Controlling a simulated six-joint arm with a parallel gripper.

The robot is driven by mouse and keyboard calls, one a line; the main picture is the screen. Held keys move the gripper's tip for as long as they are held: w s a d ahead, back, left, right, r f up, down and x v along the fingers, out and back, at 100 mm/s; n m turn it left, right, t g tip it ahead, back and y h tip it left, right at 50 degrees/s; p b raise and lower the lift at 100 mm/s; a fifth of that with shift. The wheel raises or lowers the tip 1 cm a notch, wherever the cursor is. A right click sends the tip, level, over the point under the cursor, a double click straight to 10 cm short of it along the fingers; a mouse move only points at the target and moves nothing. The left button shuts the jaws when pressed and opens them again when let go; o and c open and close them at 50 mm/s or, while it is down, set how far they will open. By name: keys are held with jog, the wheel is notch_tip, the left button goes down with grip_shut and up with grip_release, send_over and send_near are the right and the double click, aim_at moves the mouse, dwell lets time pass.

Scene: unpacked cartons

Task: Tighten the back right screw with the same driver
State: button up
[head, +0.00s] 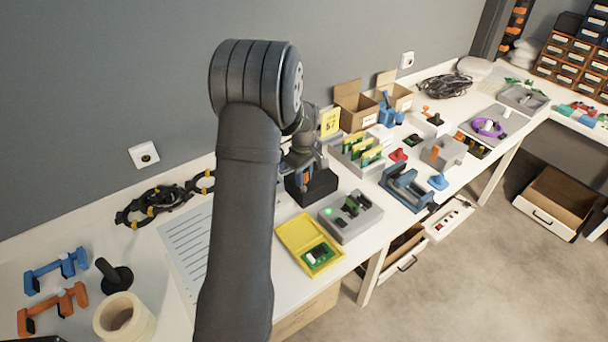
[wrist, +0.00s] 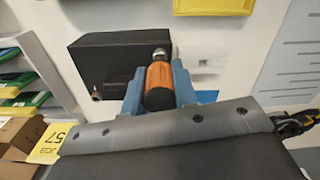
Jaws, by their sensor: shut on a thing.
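My gripper (head: 304,170) is shut on an orange driver with a black end. In the wrist view the driver (wrist: 160,82) sits between my gripper's blue fingers (wrist: 158,90), with a metal part at its far end. A black block (head: 318,187) stands just below my gripper; it also shows in the wrist view (wrist: 108,52), beside the driver. I cannot tell whether the driver touches it. A yellow tray (head: 286,226) holding a green circuit board (head: 318,255) lies nearer the table's front edge. Its rim shows in the wrist view (wrist: 222,12). The back right screw cannot be made out.
A grey fixture (head: 362,226) with a green light stands right of the yellow tray. A grey rack (head: 342,150) of green and yellow boards and a yellow sign (head: 330,122) stand behind the block. A printed sheet (head: 188,245) lies to the left, partly behind my arm.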

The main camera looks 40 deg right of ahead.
jog(key=m, duration=0.9)
jog(key=shift+m, duration=0.4)
jog(key=m, duration=0.9)
jog(key=shift+n, duration=0.8)
jog(key=shift+r, duration=0.15)
jog(key=shift+r, duration=2.15)
